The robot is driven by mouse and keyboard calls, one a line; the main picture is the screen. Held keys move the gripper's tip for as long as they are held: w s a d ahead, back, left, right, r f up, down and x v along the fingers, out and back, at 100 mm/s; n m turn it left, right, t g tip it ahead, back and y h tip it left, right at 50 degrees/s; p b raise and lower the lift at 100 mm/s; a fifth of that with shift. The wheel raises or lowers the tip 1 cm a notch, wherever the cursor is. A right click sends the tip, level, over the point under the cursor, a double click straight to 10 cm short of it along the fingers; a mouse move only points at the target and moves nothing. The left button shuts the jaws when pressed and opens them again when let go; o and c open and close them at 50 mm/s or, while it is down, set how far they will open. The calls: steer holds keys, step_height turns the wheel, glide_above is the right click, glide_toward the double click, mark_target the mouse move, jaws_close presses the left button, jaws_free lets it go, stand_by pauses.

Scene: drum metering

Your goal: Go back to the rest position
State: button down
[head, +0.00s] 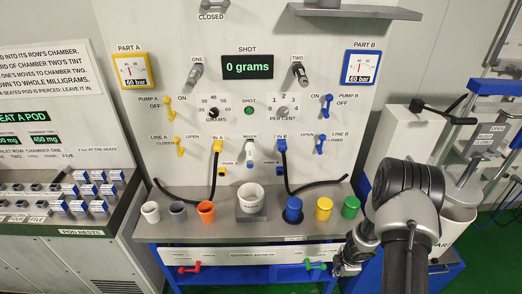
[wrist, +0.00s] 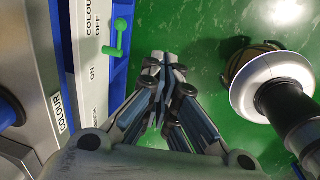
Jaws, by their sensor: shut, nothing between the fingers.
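My gripper (wrist: 164,66) is shut and empty in the wrist view, with its fingers together above the green floor (wrist: 205,45). In the head view my arm comes in at the lower right, and my gripper (head: 345,266) points down beside the right end of the bench front. A green lever (wrist: 118,40) on the bench's front panel stands to the left of the fingers in the wrist view, apart from them. The same green lever (head: 316,266) shows in the head view.
The bench shelf (head: 170,232) carries several cups, a white pot (head: 251,197) and coloured containers. A red lever (head: 190,269) is on the front panel. A pod rack (head: 60,215) stands left. A blue-framed press (head: 485,135) and a white bin (head: 458,225) stand right.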

steer(key=w+d+r+m+t+h+b, duration=0.1)
steer(key=w+d+r+m+h, duration=0.15)
steer(key=r, duration=0.85)
steer(key=w+d+r+m+t+h+b, duration=0.1)
steer(key=w+r+m, duration=0.25)
steer(key=r, duration=0.75)
steer(key=s+r+m+h, duration=0.1)
steer(key=s+r+m, duration=0.2)
steer(key=r, duration=0.5)
steer(key=s+a+r+m+y+b, duration=0.15)
steer(key=s+a+r+m, duration=0.3)
steer(key=s, duration=0.45)
steer(key=s+a+r+m+b, duration=0.25)
steer(key=s+a+r, duration=0.35)
steer(key=s, duration=0.3)
steer(key=s+a+m+y, duration=0.2)
steer(key=s+a+y, duration=0.1)
steer(key=s+a, duration=0.4)
steer(key=shift+s+a+f+t+b, duration=0.2)
steer(key=shift+s+f+t+b, duration=0.1)
steer(key=shift+s, duration=0.55)
